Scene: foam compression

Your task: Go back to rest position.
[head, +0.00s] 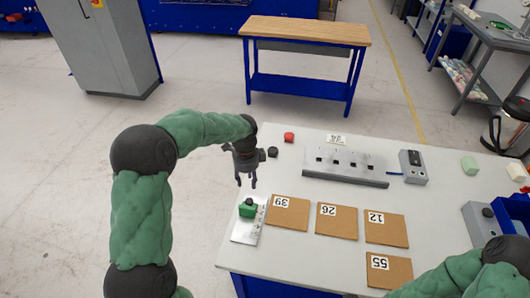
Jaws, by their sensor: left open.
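My left arm comes in from the left, and its gripper (247,182) points down above the left part of the white table (310,264). The gripper is open and empty.
Brown squares labelled 39 (288,213), 26 (337,221), 12 (386,230) and 55 (389,271) lie on the table. Behind them stand a grey fixture (344,167), a control box (413,167) and a red block (289,137). A wooden-topped workbench (305,29) stands beyond.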

